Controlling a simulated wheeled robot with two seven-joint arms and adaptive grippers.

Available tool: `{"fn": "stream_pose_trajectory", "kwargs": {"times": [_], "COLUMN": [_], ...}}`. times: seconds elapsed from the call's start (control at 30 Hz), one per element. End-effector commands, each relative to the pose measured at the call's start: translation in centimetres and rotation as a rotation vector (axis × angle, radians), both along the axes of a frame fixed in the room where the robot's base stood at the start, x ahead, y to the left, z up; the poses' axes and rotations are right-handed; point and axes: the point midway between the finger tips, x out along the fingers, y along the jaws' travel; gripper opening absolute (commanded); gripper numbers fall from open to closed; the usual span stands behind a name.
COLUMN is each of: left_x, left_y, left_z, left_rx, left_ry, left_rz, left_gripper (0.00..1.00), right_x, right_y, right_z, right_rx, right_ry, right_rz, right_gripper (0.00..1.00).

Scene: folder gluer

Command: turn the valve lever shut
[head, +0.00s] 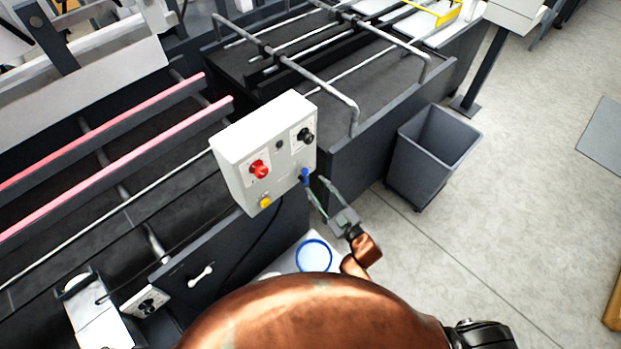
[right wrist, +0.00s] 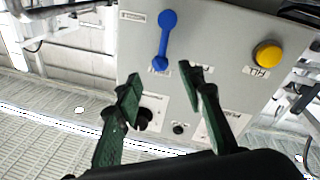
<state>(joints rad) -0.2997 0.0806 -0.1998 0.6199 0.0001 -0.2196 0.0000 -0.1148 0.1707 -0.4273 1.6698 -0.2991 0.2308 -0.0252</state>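The blue valve lever (head: 305,175) is on the front of the white control box (head: 230,150), near its lower right corner. In the right wrist view the blue lever (right wrist: 165,38) shows whole, ahead of the fingertips. My right gripper (head: 314,198) is at the box's lower right. In the right wrist view the green fingers of my right gripper (right wrist: 160,82) are spread apart with nothing between them. The lever's end lies close beyond the gap; I cannot tell whether a finger touches it. My left gripper is not in view.
The box also carries a red knob (head: 259,169), a yellow button (head: 265,203) and a black knob (head: 305,135). The yellow button (right wrist: 267,54) is beside the lever in the right wrist view. A grey bin (head: 430,155) stands right of the machine. Open floor lies right.

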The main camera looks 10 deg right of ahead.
Motion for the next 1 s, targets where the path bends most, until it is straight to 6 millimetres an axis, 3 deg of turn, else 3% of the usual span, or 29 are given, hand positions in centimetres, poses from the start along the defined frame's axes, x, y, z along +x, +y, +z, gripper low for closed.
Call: {"fn": "stream_pose_trajectory", "kwargs": {"times": [0.1, 0.33, 1.0], "left_x": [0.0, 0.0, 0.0], "left_y": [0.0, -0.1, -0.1], "left_z": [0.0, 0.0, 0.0], "left_rx": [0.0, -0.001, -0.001], "left_ry": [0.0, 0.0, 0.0], "left_rz": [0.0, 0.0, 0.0], "left_gripper": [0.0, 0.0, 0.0], "right_x": [-2.2, -4.7, -5.0], "right_y": [-1.2, -2.5, -2.7], "right_z": [-0.5, -0.7, -0.9], "right_rx": [-0.002, -0.002, -0.001], "right_ry": [0.004, 0.001, 0.002], "right_rz": [-0.001, -0.001, -0.001], "right_gripper": [0.36, 0.36, 0.36]}}
